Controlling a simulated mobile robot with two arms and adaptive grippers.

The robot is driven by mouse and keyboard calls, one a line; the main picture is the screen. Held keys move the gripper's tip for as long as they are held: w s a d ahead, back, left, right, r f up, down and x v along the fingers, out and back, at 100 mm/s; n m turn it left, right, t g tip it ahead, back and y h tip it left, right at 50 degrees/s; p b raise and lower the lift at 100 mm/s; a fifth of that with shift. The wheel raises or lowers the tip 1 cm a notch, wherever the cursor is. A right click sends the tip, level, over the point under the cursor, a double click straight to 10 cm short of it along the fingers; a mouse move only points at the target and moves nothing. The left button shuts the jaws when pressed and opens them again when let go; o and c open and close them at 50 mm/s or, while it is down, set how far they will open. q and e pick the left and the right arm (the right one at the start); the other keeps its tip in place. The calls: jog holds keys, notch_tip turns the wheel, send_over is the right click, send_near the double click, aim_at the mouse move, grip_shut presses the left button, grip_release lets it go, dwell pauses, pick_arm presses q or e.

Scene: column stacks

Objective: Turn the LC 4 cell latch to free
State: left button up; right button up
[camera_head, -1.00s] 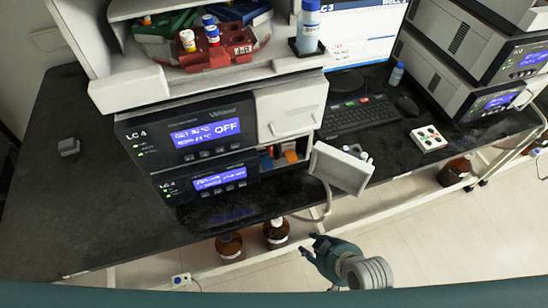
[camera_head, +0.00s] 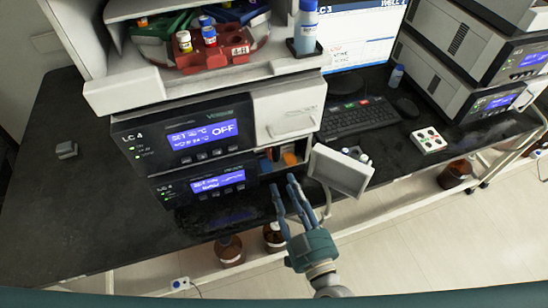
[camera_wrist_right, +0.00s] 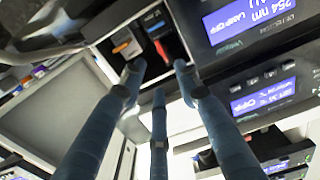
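The LC 4 stack stands at the bench's front, with an upper module (camera_head: 185,135) whose display reads OFF and a lower module (camera_head: 205,183). The lower module's cell compartment (camera_head: 282,158) is open on its right side. In the right wrist view the compartment holds an orange part (camera_wrist_right: 127,43), a blue part (camera_wrist_right: 153,22) and a red lever-like part (camera_wrist_right: 161,50). I cannot tell for sure which is the latch or how it is turned. My right gripper (camera_head: 289,184) is open and empty, with its fingers spread just in front of the compartment; it also shows in the right wrist view (camera_wrist_right: 158,78). My left gripper is not in view.
Brown bottles (camera_head: 230,250) stand below the bench edge. A keyboard (camera_head: 360,117) lies to the right.

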aim_at(269, 152)
jog(key=p+x, duration=0.1)
jog(key=x, duration=0.9)
jog(key=shift+w, duration=0.1)
grip_shut()
